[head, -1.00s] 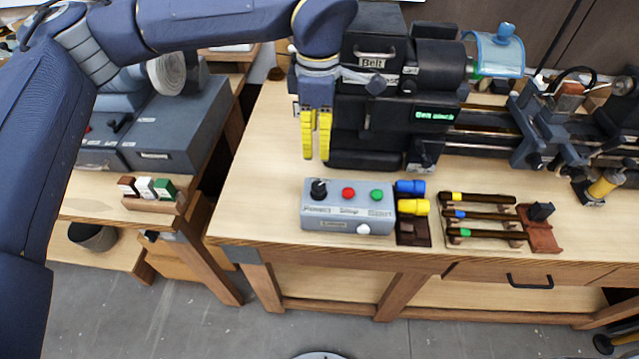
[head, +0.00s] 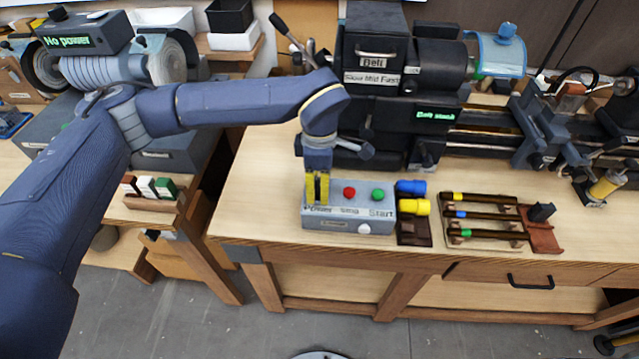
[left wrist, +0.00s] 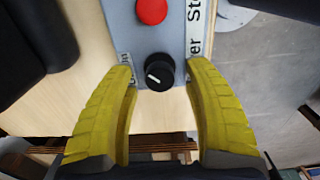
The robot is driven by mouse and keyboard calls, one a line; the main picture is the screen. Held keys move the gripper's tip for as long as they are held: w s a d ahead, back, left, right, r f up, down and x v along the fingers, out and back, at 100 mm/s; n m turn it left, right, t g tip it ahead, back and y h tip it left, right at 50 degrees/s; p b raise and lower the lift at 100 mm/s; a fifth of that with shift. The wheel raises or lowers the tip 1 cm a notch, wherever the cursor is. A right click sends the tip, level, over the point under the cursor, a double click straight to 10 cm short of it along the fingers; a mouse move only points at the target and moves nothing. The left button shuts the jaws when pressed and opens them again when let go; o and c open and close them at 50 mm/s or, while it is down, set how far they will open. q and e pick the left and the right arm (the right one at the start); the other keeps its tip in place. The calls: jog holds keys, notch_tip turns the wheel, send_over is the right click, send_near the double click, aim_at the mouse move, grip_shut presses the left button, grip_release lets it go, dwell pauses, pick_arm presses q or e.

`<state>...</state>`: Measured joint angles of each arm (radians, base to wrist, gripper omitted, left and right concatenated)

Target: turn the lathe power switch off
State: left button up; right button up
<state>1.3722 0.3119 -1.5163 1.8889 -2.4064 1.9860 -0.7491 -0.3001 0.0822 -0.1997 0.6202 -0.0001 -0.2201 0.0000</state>
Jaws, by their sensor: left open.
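The grey control box (head: 340,222) sits on the bench in front of the lathe (head: 400,105). Its red button (head: 349,192) and green button (head: 377,194) show in the head view. The black power switch knob (left wrist: 159,72) with a white pointer line shows in the left wrist view; in the head view my gripper hides it. My left gripper (head: 317,188) points down over the box's left end. In the left wrist view its yellow fingers (left wrist: 166,95) are open, one on each side of the knob, with gaps visible. My right gripper is not in view.
A rack of dark bars (head: 485,218) lies farther right. A second machine with a "No power" display (head: 68,41) stands on the left bench. The bench's left front is clear.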

pick_arm(q)
jog(key=shift+f, duration=0.25)
grip_shut()
dwell(0.4)
